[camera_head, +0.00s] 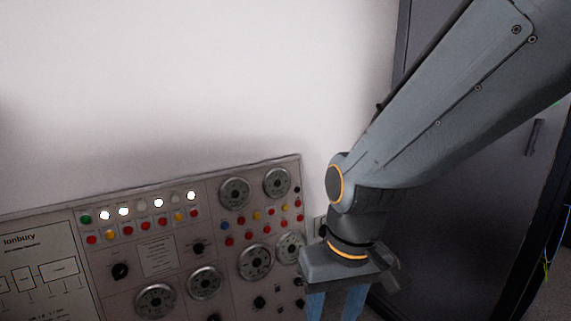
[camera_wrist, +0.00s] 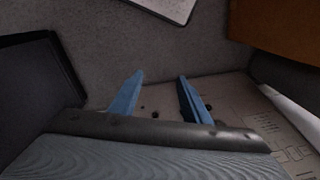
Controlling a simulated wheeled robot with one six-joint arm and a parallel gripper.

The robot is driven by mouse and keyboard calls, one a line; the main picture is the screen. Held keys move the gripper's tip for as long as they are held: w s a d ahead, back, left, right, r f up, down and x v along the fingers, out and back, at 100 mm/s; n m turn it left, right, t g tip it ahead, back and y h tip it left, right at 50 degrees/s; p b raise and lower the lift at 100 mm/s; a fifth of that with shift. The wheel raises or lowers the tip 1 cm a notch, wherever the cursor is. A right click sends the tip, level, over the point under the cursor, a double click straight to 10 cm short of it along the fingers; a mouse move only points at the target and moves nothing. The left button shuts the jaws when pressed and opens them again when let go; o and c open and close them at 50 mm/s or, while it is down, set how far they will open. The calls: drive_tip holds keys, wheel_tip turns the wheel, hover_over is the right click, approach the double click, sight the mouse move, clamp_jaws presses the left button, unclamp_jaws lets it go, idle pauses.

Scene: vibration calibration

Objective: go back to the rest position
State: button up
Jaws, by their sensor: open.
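My gripper (camera_head: 337,304) hangs down at the right end of the control panel in the head view, its blue fingers cut off by the lower edge. In the wrist view my gripper (camera_wrist: 158,88) shows two blue fingers spread apart with nothing between them. My arm comes in from the upper right.
A grey control panel (camera_head: 178,258) with dials, knobs, coloured buttons and lit white lamps fills the lower left. A dark cabinet (camera_head: 440,245) stands behind my arm at the right. The wall (camera_head: 200,80) above the panel is bare. A brown block (camera_wrist: 285,28) shows at the wrist view's upper right.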

drive_tip(key=s+d+r+m+h+p, duration=0.1)
drive_tip(key=s+d+r+m+p, duration=0.1)
drive_tip(key=d+r+p, duration=0.9)
wheel_tip(320, 180, up, 2)
drive_tip(key=p, duration=0.5)
drive_tip(key=shift+s+d+r+m+p, duration=0.15)
drive_tip(key=shift+d+m+p, duration=0.2)
drive_tip(key=shift+d+m, duration=0.05)
drive_tip(key=shift+c, duration=0.4)
idle(1.0)
